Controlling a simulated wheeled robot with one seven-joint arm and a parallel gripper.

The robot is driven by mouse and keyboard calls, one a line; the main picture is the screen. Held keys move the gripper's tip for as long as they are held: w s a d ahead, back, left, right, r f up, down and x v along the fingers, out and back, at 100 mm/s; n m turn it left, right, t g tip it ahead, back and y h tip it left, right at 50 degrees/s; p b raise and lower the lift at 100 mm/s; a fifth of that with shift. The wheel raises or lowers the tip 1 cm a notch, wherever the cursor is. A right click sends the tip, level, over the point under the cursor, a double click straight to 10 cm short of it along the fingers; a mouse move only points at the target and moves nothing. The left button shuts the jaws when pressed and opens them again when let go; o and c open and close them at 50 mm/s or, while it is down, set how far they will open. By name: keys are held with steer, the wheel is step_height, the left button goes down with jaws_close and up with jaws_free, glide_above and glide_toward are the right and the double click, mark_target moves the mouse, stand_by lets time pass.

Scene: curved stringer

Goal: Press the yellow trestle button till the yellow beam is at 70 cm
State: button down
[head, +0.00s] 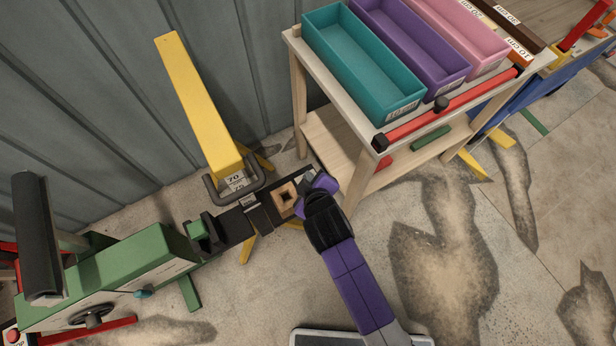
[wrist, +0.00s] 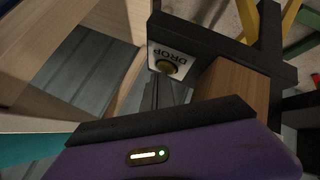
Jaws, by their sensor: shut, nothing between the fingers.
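The yellow beam (head: 195,105) stands tilted against the grey wall in the head view. A white scale label (head: 234,181) at its lower end, inside a dark U-shaped bracket, shows 70 with a second, less clear number below. In the head view my wrist hides the fingertips and the button.
A wooden rack (head: 299,80) with teal, purple and pink bins stands right of my gripper. A wooden block (head: 285,196) with a square hole lies on the dark bar beside my wrist. A green machine (head: 110,275) is at lower left. The floor at lower right is mostly clear.

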stand_by(0.4)
steer(key=shift+r+p, duration=0.3)
steer(key=shift+p, duration=0.35)
step_height(320, 180, up, 6)
steer(key=p, duration=0.5)
steer(key=shift+r+p, duration=0.1)
steer(key=shift+p, duration=0.3)
stand_by(0.9)
